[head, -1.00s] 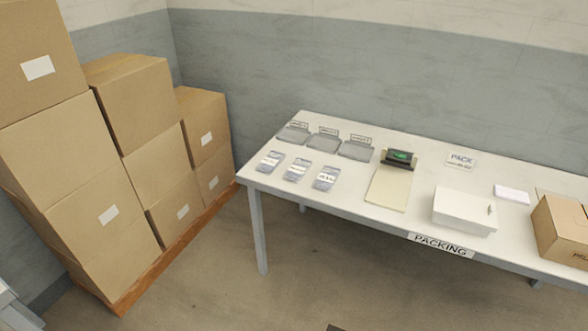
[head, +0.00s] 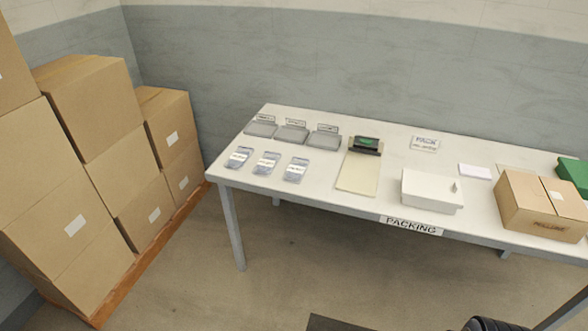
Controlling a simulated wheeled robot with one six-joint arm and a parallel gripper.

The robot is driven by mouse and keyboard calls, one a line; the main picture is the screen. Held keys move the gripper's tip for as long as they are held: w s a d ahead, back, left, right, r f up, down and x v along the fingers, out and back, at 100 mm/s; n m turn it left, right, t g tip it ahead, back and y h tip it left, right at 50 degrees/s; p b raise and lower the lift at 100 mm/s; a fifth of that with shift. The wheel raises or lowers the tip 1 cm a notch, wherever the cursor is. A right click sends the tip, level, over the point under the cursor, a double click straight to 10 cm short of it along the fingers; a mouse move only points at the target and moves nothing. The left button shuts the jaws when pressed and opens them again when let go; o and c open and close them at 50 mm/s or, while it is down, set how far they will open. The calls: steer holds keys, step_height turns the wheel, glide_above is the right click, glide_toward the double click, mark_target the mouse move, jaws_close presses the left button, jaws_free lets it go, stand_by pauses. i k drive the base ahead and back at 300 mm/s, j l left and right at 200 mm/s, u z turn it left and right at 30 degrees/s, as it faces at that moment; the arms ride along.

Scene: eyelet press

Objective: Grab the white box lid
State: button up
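The white box with its lid (head: 432,187) stands on the packing table, right of the middle, near the front edge. The lid looks closed on top, and a small light knob or tab shows at its right side. My gripper is not clearly in view. A dark rounded part at the bottom edge, right of centre, looks like part of my own arm, and it is well in front of the table.
Stacked cartons (head: 100,130) stand at left.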

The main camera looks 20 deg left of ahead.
mark_target(441, 190)
steer(key=i+j, duration=0.15)
steer(key=i, duration=0.4)
steer(key=i+j, duration=0.1)
steer(key=i, duration=0.45)
steer(key=z, duration=0.05)
